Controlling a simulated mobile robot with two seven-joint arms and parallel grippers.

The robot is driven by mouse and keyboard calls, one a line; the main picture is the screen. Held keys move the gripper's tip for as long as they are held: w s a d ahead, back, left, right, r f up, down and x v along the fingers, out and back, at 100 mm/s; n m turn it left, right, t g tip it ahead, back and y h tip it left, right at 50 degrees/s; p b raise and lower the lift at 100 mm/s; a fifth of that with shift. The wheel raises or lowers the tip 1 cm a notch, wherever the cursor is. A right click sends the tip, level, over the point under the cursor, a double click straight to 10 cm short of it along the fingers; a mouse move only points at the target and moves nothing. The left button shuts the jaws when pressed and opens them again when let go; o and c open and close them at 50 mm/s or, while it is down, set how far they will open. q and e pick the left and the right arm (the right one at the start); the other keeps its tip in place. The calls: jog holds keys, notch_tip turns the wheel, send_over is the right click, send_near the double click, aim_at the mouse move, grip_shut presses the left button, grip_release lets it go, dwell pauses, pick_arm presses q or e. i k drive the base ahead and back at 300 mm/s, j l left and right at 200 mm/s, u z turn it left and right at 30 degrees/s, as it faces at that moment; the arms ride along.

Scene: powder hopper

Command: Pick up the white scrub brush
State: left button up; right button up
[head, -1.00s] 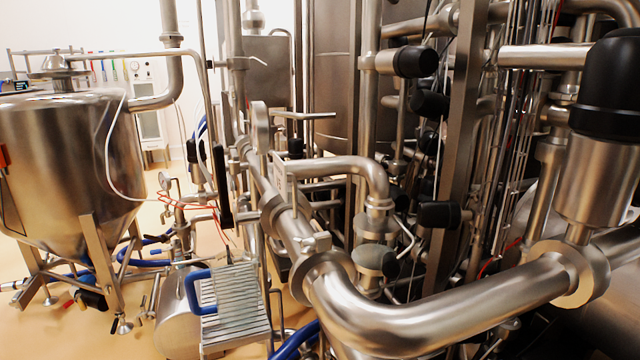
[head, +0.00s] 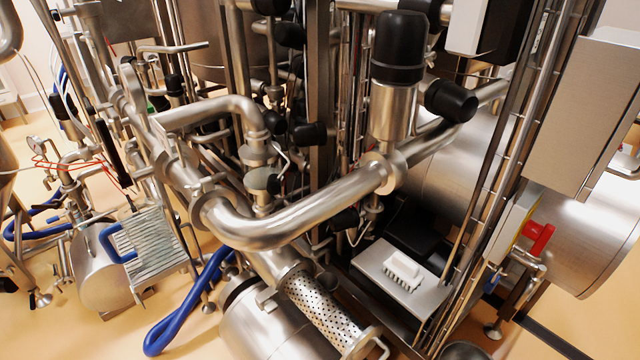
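A small white block-shaped thing with a ridged edge, which looks like the white scrub brush (head: 403,271), lies on a flat grey metal surface (head: 428,297) at the lower right of the middle in the head view. Nothing covers it. Neither of my grippers shows in the head view.
A thick steel pipe (head: 290,222) bends across in front of the machine, left of the brush. A perforated steel cylinder (head: 322,308) and a blue hose (head: 185,305) lie lower left. Upright rails (head: 500,190) and a red handle (head: 538,237) stand to the right. Open floor shows at lower left.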

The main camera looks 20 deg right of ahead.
aim_at(407, 271)
jog(key=z, duration=0.95)
